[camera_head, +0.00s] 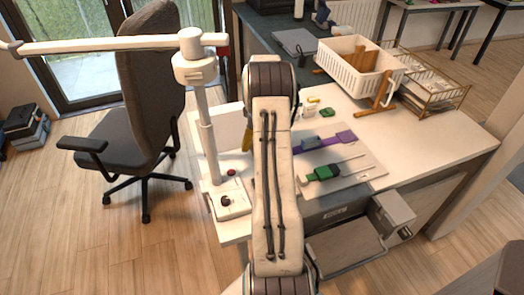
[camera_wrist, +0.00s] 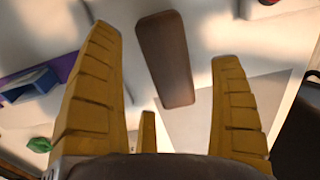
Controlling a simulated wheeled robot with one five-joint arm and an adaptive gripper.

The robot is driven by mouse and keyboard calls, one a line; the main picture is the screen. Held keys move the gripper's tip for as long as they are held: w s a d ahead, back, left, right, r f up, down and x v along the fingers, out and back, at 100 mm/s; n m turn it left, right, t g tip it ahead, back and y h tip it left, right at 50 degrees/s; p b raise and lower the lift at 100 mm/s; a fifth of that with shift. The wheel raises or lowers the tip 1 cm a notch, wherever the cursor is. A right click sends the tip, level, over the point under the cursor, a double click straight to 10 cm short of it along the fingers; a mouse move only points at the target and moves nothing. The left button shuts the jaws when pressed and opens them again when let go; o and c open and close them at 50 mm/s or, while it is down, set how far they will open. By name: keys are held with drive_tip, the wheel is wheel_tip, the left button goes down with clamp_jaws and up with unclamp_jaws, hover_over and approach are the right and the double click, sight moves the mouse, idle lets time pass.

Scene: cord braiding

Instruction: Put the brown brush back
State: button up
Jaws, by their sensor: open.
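A long brown bar with rounded ends, which looks like the brown brush (camera_wrist: 165,62), shows in the wrist view over a white surface. In the head view one yellow finger of my gripper (camera_head: 247,138) shows beside my arm. My arm hides the brush there.
On the white table (camera_head: 448,140) lie a board with a purple strip (camera_head: 322,142) and a green block (camera_head: 324,173). A white basket (camera_head: 340,71) and a wire tray (camera_head: 436,88) stand at the back right. A white post (camera_head: 206,130) with a crossarm rises at the left.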

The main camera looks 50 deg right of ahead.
wheel_tip(320, 180, up, 8)
drive_tip(key=shift+r, duration=0.25)
idle(0.8)
